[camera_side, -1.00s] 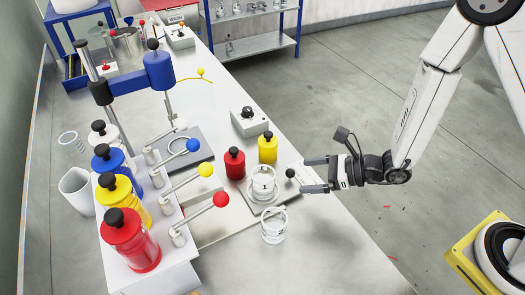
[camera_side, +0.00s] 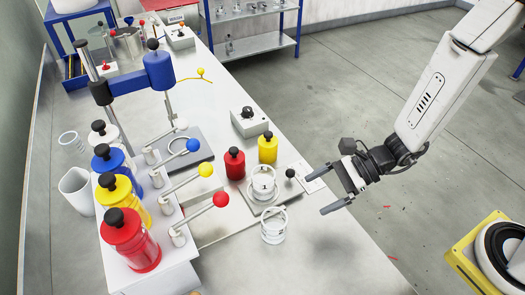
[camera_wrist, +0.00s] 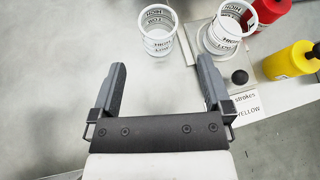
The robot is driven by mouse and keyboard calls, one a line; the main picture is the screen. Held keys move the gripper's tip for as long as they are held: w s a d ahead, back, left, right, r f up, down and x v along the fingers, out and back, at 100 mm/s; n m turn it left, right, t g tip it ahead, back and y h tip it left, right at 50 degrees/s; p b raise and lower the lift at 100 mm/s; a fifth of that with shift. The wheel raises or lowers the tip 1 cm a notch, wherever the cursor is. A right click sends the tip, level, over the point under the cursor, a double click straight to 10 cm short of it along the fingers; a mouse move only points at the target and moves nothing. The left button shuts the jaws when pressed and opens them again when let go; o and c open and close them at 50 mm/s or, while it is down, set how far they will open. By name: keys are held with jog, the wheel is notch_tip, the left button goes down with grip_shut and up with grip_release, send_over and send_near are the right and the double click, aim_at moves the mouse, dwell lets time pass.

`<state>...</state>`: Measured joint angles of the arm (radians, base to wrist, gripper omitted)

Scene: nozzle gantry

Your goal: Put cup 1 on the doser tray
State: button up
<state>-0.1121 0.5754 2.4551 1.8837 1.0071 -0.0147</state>
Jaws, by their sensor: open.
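Two clear cups with white bands are in the side view. One cup (camera_side: 262,186) stands on a grey plate with a black knob (camera_side: 283,197) and seems to bear a "1". The other cup (camera_side: 273,227) stands on the bench just in front. In the wrist view the bench cup (camera_wrist: 158,43) is ahead of the fingers and the plate cup (camera_wrist: 224,38) is to its right. I cannot tell for sure which is cup 1 or which plate is the doser tray. My gripper (camera_side: 318,192) is open and empty, right of both cups and apart from them.
A red bottle (camera_side: 235,164) and a yellow bottle (camera_side: 267,149) stand behind the plate. A label card (camera_wrist: 247,103) lies beside the knob. Coloured levers and bottles line the left; another grey plate (camera_side: 200,160) lies under the blue nozzle arm (camera_side: 158,71). The front right bench is clear.

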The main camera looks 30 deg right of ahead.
jog(key=s+d+n+g+h, duration=0.4)
jog(key=s+d+n+h, duration=0.25)
jog(key=n, duration=0.35)
jog(key=w+d+r+n+t+h, duration=0.1)
jog(key=w+d+r+n+h, duration=0.1)
jog(key=d+n, duration=0.2)
jog(key=w+d+r+n+t+h, duration=0.2)
jog(key=d+r+n+h, duration=0.1)
jog(key=d+n, duration=0.2)
jog(key=shift+w+d, duration=0.3)
jog(key=shift+d, duration=0.8)
